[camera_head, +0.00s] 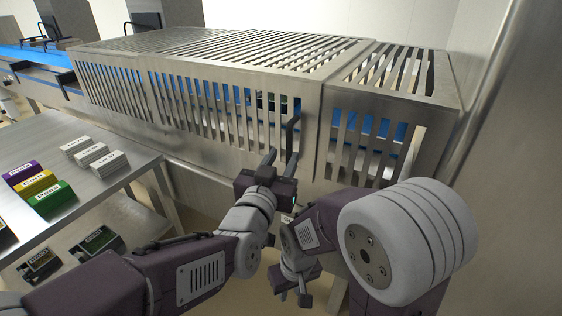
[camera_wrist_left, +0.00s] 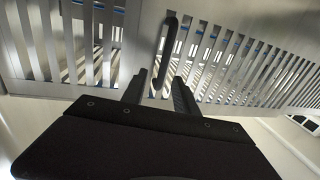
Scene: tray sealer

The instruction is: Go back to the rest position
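My left gripper (camera_head: 281,163) is raised in front of the slatted metal guard (camera_head: 222,85) of the tray sealer. Its two fingers stand apart with nothing between them in the left wrist view (camera_wrist_left: 160,88). The black guard handle (camera_head: 291,138) is just beyond the fingertips; in the left wrist view the handle (camera_wrist_left: 165,55) rises above and between the fingers. I cannot tell whether a finger touches it. My right gripper (camera_head: 294,296) hangs low, pointing down, below the guard and clear of it. Its fingers are small and partly hidden, so its opening is unclear.
A metal table (camera_head: 128,158) at the left holds purple, yellow and green labelled packs (camera_head: 50,198) and several grey ones (camera_head: 92,152). Dark bins (camera_head: 96,240) sit on a lower shelf. A blue conveyor (camera_head: 35,58) runs at the back left. A steel wall closes the right side.

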